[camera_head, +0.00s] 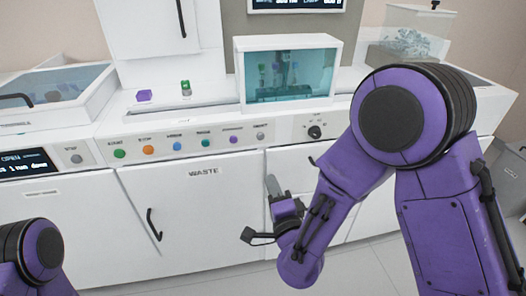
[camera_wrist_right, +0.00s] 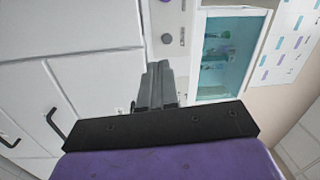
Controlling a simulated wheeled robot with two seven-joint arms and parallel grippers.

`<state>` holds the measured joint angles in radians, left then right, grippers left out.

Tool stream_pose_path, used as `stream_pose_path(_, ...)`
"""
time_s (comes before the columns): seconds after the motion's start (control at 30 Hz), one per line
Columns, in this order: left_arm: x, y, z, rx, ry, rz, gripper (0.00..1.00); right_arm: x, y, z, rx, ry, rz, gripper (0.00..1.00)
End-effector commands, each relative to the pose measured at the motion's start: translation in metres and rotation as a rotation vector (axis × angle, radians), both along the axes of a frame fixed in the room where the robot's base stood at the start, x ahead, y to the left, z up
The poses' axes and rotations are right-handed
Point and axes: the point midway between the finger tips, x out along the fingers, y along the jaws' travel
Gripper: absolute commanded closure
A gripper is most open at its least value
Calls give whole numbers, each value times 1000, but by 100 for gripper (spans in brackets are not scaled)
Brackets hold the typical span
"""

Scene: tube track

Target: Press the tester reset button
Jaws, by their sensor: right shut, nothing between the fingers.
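A row of round coloured buttons (camera_head: 177,146) sits on the white front panel below the counter, with small labels too blurred to read surely. A purple button (camera_head: 233,139) and a grey button (camera_head: 260,136) end the row at right; I cannot tell which one is the tester reset. My right gripper (camera_head: 272,184) is shut and empty, in front of the cabinet doors below the panel, apart from the buttons. In the right wrist view its closed fingers (camera_wrist_right: 157,72) point toward the panel, where a round grey control (camera_wrist_right: 166,38) shows. My left gripper is out of view.
A glass-fronted box (camera_head: 288,75) with tubes stands on the counter above the panel. A dark knob (camera_head: 314,132) is right of the buttons. A purple block (camera_head: 144,96) and a green-capped tube (camera_head: 185,87) are on the counter. A door handle (camera_head: 153,224) sticks out.

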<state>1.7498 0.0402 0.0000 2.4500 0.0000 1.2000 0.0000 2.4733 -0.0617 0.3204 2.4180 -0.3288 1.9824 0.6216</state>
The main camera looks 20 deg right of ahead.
Motion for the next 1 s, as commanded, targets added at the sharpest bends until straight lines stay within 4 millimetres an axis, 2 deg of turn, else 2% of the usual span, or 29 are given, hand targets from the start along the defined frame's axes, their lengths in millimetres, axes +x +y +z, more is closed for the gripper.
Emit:
stream_pose_path(0.13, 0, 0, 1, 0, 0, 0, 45, -1, -7, 9, 130, -51, -24, 100)
stream_pose_path(0.4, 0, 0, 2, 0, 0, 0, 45, -1, -8, 8, 134, -48, -25, 100)
stream_pose_path(0.53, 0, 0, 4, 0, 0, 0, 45, 7, -8, 10, 133, -48, -25, 100)
stream_pose_path(0.67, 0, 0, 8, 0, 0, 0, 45, 29, -11, 13, 133, -49, -28, 100)
stream_pose_path(1.0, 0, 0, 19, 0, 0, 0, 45, 102, -17, 20, 131, -48, -27, 100)
